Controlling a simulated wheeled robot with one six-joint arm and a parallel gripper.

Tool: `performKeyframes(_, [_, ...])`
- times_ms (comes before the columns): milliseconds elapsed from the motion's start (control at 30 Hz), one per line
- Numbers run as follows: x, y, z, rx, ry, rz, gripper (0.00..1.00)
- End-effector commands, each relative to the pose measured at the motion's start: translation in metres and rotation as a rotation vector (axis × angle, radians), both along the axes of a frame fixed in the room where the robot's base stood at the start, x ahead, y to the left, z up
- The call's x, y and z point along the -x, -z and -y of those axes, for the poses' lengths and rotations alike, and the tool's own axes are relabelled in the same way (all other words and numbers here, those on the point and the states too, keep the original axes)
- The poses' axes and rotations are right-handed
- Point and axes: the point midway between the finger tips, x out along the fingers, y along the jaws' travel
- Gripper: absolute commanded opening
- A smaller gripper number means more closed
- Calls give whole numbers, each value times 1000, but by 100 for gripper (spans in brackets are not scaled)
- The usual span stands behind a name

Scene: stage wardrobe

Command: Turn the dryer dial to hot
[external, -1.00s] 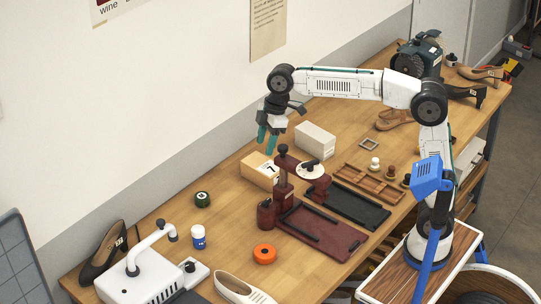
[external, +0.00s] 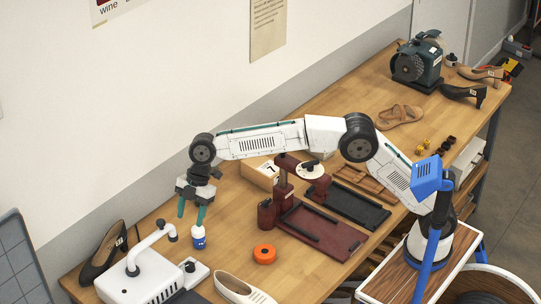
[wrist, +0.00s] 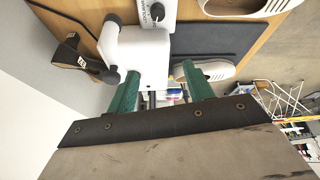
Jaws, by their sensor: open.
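The dryer (external: 150,278) is a white box with a bent pipe on top, at the lower left of the bench in the external view. Its black dial (external: 190,266) sits on a small grey-white panel at the box's right. In the wrist view the dryer (wrist: 142,50) is at top centre and the dial (wrist: 157,11) is at the top edge, with partly readable lettering beside it. My gripper (external: 191,213) is open and empty, its green fingers pointing down above the bench, apart from the dial. The fingers (wrist: 160,75) also show in the wrist view. The dial's exact setting is unclear.
A blue-and-white bottle (external: 198,238) stands just below my fingertips in the external view. A black heeled shoe (external: 103,254) is left of the dryer and a cream shoe (external: 240,290) right of it. An orange roll (external: 264,254) and a dark red press (external: 325,232) are further right.

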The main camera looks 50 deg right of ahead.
Motion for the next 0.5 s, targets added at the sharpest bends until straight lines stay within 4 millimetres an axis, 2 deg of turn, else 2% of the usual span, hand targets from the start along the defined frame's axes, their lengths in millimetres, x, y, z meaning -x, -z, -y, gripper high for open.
performKeyframes(100, [1,40,1,4,1,-6,52])
performKeyframes(233, [1,80,1,4,1,-5,52])
performKeyframes(333, [1,104,1,4,0,-4,52])
performKeyframes(500, [1,125,-3,1,1,-2,52])
